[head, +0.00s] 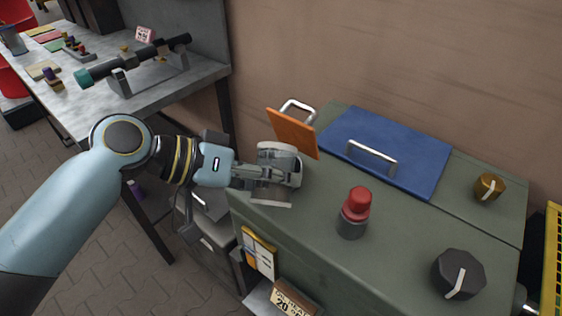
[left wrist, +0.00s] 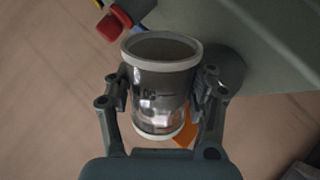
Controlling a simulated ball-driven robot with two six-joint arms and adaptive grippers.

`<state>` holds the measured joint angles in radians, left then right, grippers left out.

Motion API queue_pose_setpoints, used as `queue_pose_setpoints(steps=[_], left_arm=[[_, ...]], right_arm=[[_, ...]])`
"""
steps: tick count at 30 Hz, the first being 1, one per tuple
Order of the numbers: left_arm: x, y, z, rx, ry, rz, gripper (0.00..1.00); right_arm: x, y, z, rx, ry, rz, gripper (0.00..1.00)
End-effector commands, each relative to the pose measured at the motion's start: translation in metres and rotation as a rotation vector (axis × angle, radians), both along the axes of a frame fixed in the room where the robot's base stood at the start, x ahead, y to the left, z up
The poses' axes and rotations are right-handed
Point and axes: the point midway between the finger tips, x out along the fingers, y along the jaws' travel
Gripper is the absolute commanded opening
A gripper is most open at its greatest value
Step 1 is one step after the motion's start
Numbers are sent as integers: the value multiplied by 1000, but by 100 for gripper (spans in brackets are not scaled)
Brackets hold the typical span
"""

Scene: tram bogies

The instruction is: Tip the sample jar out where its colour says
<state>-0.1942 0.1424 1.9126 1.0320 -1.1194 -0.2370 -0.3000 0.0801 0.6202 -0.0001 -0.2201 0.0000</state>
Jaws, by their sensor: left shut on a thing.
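My left gripper (head: 285,174) is shut on the sample jar (head: 277,152), near the left end of a green cabinet top. In the left wrist view the jar (left wrist: 160,92) sits between both fingers. It is a see-through cylinder with pale rims, grey-brown in its upper part and clearer below, with faint dark marking. Its exact tilt is hard to tell. An orange lid (head: 291,133) with a metal handle stands raised just behind the jar; any opening under it is hidden. A blue lid (head: 400,142) with a metal handle lies flat to its right. My right gripper is not in view.
The green cabinet top (head: 310,225) also bears a red-topped knob (head: 355,207), a black knob (head: 458,274) and a brass knob (head: 488,187). A grey workbench (head: 150,100) with tools stands at the back left. A yellow rack (head: 554,260) is at the right edge.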

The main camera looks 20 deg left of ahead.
Motion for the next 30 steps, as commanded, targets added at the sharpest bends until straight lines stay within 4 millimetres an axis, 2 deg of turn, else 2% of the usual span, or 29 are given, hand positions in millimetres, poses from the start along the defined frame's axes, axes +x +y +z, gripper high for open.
queue_pose_setpoints(steps=[30], left_arm=[[0,0,4,-18,100,0,19]], right_arm=[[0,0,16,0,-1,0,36]])
